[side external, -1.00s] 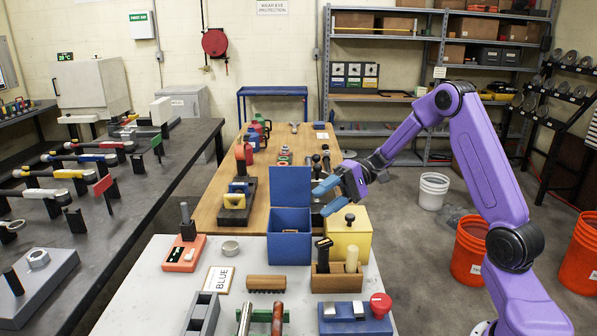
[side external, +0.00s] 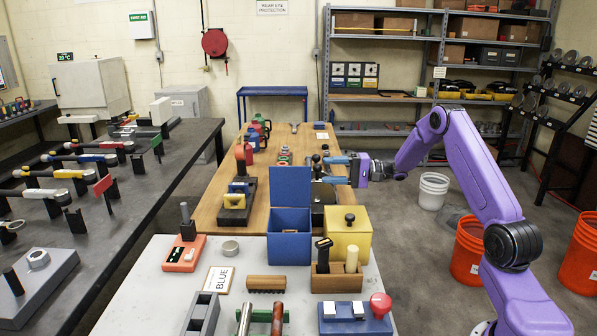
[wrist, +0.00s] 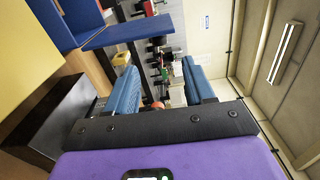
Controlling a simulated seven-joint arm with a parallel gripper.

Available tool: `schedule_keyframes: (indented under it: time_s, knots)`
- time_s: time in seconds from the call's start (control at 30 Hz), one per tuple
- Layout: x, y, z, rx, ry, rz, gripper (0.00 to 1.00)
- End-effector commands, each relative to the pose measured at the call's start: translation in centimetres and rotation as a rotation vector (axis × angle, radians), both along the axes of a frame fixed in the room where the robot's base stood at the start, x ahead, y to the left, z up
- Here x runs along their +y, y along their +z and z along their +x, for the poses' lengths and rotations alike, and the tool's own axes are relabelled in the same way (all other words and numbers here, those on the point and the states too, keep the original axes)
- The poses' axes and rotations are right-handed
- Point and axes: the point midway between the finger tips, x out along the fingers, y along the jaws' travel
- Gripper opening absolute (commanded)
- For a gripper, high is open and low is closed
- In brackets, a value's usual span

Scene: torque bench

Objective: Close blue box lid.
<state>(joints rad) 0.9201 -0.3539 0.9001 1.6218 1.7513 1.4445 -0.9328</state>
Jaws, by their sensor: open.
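The blue box (side external: 289,240) stands on the light bench. Its blue lid (side external: 290,187) is open and upright at the box's back edge. My gripper (side external: 326,170) is open and empty, with blue fingers pointing left, at about the height of the lid's upper part and to its right. In the side view a gap shows between the fingertips and the lid. In the wrist view the lid (wrist: 112,33) lies beyond the left finger of my gripper (wrist: 162,82), with nothing between the fingers. The depth between fingers and lid is hard to judge.
A yellow box (side external: 347,236) with a black knob stands right of the blue box. A wooden holder (side external: 325,280) with upright handles is in front. Tools stand on the wooden bench (side external: 210,210) behind.

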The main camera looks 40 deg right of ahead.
Motion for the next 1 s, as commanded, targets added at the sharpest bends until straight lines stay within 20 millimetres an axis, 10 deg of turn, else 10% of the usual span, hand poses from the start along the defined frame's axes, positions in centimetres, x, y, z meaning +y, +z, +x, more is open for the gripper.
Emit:
schedule_keyframes:
  time_s: [0.5, 1.0]
  knots:
    - [6.2, 0.0, 6.1, 0.0, 0.003, -0.001, 0.53]
    - [7.1, 0.0, 7.0, 0.001, 0.001, 0.0, 0.47]
